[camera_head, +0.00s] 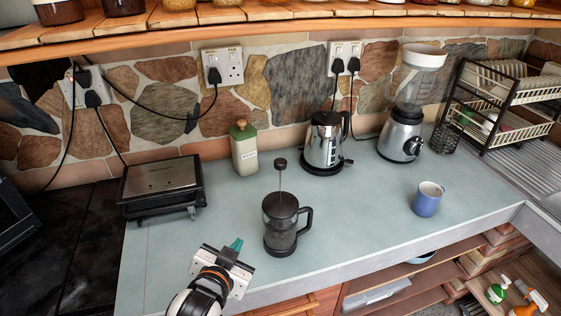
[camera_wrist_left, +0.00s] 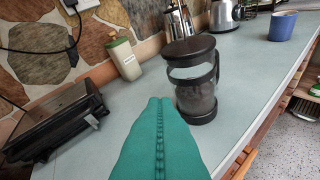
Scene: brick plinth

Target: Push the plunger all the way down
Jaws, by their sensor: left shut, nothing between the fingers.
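The French press (camera_head: 281,226) stands upright on the counter, with a dark lid, a clear body and a handle on its right. Its plunger (camera_head: 281,168) is raised, with a thin rod and round knob well above the lid. The press also shows in the left wrist view (camera_wrist_left: 193,82), where the lower rod is visible and the knob is cut off at the top. My left gripper (camera_head: 237,245) is shut and empty, in front of and left of the press, apart from it. Its teal fingers (camera_wrist_left: 160,125) fill the lower middle of the wrist view. My right gripper is not in view.
A grill (camera_head: 162,185) stands on the left and a green-lidded canister (camera_head: 244,148) behind the press. A kettle (camera_head: 325,143) and blender (camera_head: 401,130) stand at the back. A blue mug (camera_head: 427,200) is on the right. Counter around the press is clear.

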